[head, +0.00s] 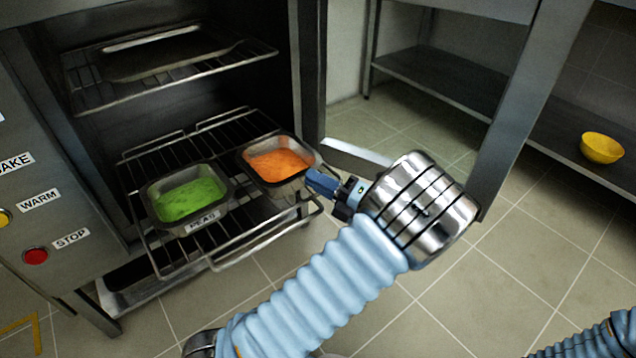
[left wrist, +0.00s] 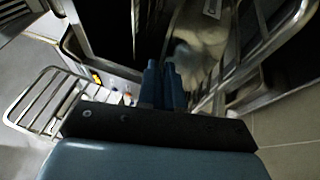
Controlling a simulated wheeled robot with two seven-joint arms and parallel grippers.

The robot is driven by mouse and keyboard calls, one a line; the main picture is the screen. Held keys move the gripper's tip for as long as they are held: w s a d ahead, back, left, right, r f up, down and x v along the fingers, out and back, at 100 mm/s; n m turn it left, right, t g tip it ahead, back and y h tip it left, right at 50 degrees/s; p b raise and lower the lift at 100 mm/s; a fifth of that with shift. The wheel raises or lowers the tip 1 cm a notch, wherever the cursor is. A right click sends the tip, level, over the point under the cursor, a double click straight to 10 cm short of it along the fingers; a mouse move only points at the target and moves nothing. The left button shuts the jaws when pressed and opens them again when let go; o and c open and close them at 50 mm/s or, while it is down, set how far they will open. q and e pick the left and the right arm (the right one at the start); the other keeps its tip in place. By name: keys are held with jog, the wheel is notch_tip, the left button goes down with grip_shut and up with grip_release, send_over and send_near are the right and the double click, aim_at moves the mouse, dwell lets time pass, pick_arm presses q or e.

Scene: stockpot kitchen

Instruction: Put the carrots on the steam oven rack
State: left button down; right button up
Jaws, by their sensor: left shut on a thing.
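The carrots are an orange heap in a metal pan (head: 279,161) at the right side of the pulled-out lower oven rack (head: 240,238). The pan overlaps the rack's right rail; I cannot tell whether it rests on the wires or hangs just above them. My left gripper (head: 320,184) is at the pan's right rim with its blue fingers shut on it. In the left wrist view the fingers (left wrist: 162,84) are close together, with a blurred pale metal surface beyond them. The rack (left wrist: 48,104) shows at left there. My right gripper is out of view.
A pan of green peas (head: 187,198), labelled at its front, sits left of the carrots on the same rack. A dark tray (head: 165,55) lies on the upper rack. The oven's side post (head: 308,70) stands behind the carrots. A yellow bowl (head: 601,148) sits on a shelf at right.

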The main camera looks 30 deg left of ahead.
pick_arm(q)
jog(key=c, duration=1.3)
grip_release()
jog(key=v, duration=1.2)
jog(key=w+a+f+m+t+h, duration=0.3)
jog(key=w+a+f+m+t, duration=0.1)
jog(key=f+m, duration=0.25)
jog(key=w+a+f+m+t+h, duration=0.3)
jog(key=a+f+m+t, duration=0.1)
jog(key=f+m, duration=0.25)
notch_tip(320, 180, down, 13)
jog(key=s+d+m+h, duration=0.1)
jog(key=s+m+h, duration=0.1)
jog(key=m+h, duration=0.7)
jog(key=s+d+f+m+g+h, duration=0.1)
jog(key=s+d+m+g+h, duration=0.1)
jog(key=s, duration=0.4)
jog(key=s+d+f+m+g+h, duration=0.2)
jog(key=s+d+m+h, duration=0.2)
jog(key=s+d+m, duration=0.1)
jog(key=s+d+f+m+g+h, duration=0.1)
jog(key=s+d+m+g+h, duration=0.2)
jog(key=s, duration=0.5)
jog(key=shift+s+d+f+m+h, duration=0.1)
jog(key=shift+d+f+m+h, duration=0.15)
jog(key=shift+m, duration=0.45)
jog(key=shift+s+d+f+m+h, duration=0.15)
jog(key=shift+d+m, duration=0.2)
jog(key=shift+m, duration=0.35)
